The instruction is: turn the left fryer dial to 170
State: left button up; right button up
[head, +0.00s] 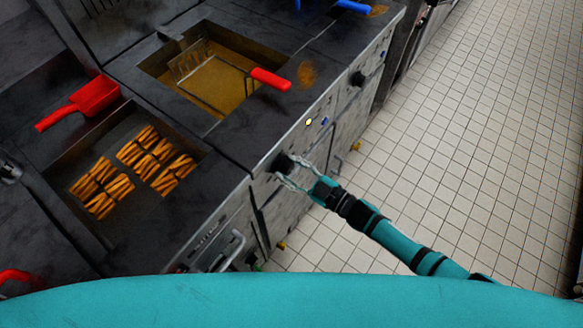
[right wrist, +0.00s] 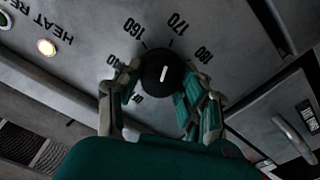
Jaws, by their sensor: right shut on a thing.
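The left fryer dial (right wrist: 156,76) is a round black knob with a white pointer line, on the grey front panel. In the right wrist view the pointer aims up and slightly right, about at the tick by the 170 mark (right wrist: 178,22). The 160 mark (right wrist: 133,27) is to its left and the 180 mark (right wrist: 203,53) to its right. My right gripper (right wrist: 160,98) is shut on the dial, one finger on each side. In the head view the right gripper (head: 285,171) reaches the dial (head: 281,163) from the right. My left gripper is not in view.
A second black dial (head: 357,79) is farther along the panel. Indicator lights (head: 308,122) sit between the dials. Above are a fryer basin with a red-handled basket (head: 270,78), a tray of fries (head: 140,165) and a red scoop (head: 93,97). The tiled floor (head: 450,150) is clear.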

jog(key=shift+m, duration=0.3)
dwell(0.4)
jog(key=o, duration=1.2)
jog(key=shift+d, duration=0.1)
jog(key=v, duration=1.1)
jog(key=shift+s+d, duration=0.25)
jog(key=shift+d, duration=0.05)
